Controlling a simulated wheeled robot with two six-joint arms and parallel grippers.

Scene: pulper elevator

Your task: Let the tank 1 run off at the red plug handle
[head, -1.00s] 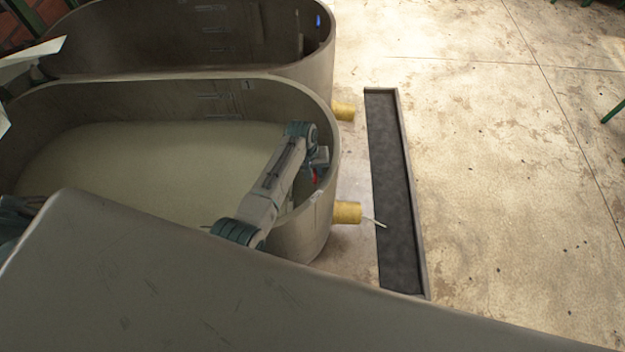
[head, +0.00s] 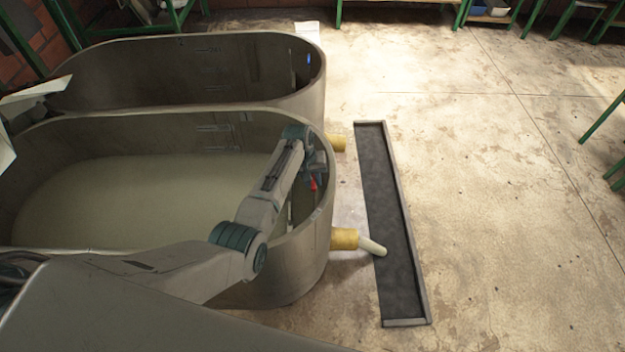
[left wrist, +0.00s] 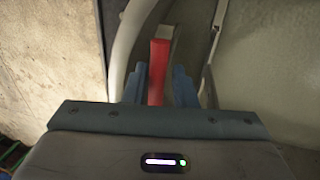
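Tank 1 (head: 290,275) is the near grey oval tank, with pale cloudy liquid inside. The red plug handle (head: 313,184) is at its right end, inside the rim. It also shows upright in the left wrist view (left wrist: 159,68). My left gripper (head: 318,172) reaches over the tank to the handle. In the left wrist view its two fingers (left wrist: 160,88) stand close on either side of the handle and appear shut on it. Pale liquid (head: 372,246) pours from the yellow outlet pipe (head: 344,239) of this tank. My right gripper is out of view.
A long dark floor channel (head: 385,190) with a raised edge lies right of the outlets, under the stream. A second oval tank (head: 180,70) stands behind, with its own yellow outlet (head: 336,142) showing no flow. The concrete floor at right is open; green-legged tables stand along the back.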

